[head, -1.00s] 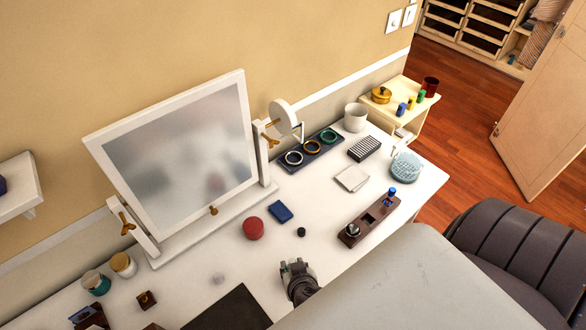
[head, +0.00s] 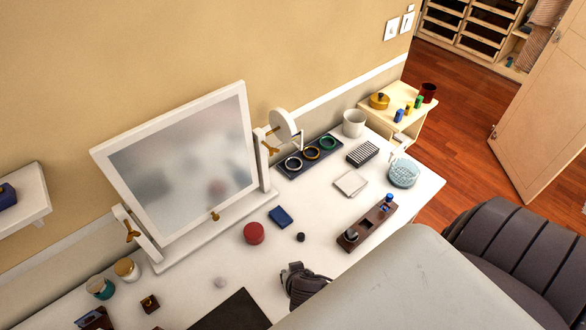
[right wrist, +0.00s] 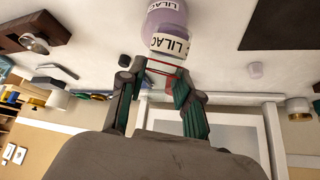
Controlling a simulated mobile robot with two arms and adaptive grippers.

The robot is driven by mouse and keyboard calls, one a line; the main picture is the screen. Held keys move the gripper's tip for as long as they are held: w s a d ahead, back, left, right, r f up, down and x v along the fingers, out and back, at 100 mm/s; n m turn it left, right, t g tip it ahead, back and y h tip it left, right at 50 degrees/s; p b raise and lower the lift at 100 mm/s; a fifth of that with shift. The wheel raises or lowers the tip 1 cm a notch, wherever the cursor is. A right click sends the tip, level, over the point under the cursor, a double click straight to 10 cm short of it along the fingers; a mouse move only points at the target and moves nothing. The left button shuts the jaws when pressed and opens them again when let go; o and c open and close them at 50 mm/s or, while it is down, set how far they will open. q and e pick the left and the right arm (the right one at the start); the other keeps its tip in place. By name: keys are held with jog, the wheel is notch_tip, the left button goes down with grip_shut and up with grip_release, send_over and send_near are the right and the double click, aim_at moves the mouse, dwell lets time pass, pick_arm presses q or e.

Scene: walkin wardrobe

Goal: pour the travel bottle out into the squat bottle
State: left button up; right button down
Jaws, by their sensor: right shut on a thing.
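In the right wrist view my right gripper (right wrist: 160,88) is shut on a small lilac bottle with a white LILAC label (right wrist: 170,43), which I take for the travel bottle. Just beyond it, at the top edge, is a rounder lilac bottle with its own LILAC label, the squat bottle (right wrist: 163,16), partly cut off. The two overlap in this view; I cannot tell whether they touch or whether anything flows. In the head view my right gripper (head: 298,283) is low over the dressing table, and neither bottle can be made out. My left gripper is not in view.
A dark mat (head: 232,312) lies left of the right gripper. A red tin (head: 254,233), a small black cap (head: 300,237) and a blue box (head: 281,216) lie before the mirror (head: 185,165). A dark wooden holder (head: 367,224) stands to the right. A small pale round thing (head: 220,282) lies left.

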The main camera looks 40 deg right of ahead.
jog(key=shift+g+y+p, duration=0.3)
jog(key=shift+g+p, duration=0.05)
jog(key=shift+g, duration=0.25)
notch_tip(320, 180, down, 2)
jog(key=g+y, duration=0.1)
jog(key=g, duration=0.3)
jog(key=shift+s+y, duration=0.1)
jog(key=shift+y, duration=0.3)
jog(key=shift+g+y, duration=0.5)
jog(key=shift+g, duration=0.4)
jog(key=g, duration=0.1)
jog(key=g+y, duration=0.1)
jog(key=g, duration=0.1)
jog(key=shift+w+r+y, duration=0.2)
jog(key=shift+r+y, duration=0.1)
jog(key=shift+g, duration=0.7)
jog(key=shift+r+g+y+b, duration=0.2)
jog(key=shift+g+y+b, duration=0.5)
jog(key=shift+g, duration=0.2)
jog(key=shift+w+d+r+g+y+b, duration=0.15)
jog(key=shift+g+y+b, duration=0.35)
jog(key=shift+g+b, duration=0.55)
jog(key=shift+r+g+b, duration=0.1)
jog(key=shift+g+b, duration=0.25)
jog(key=shift+b, duration=0.1)
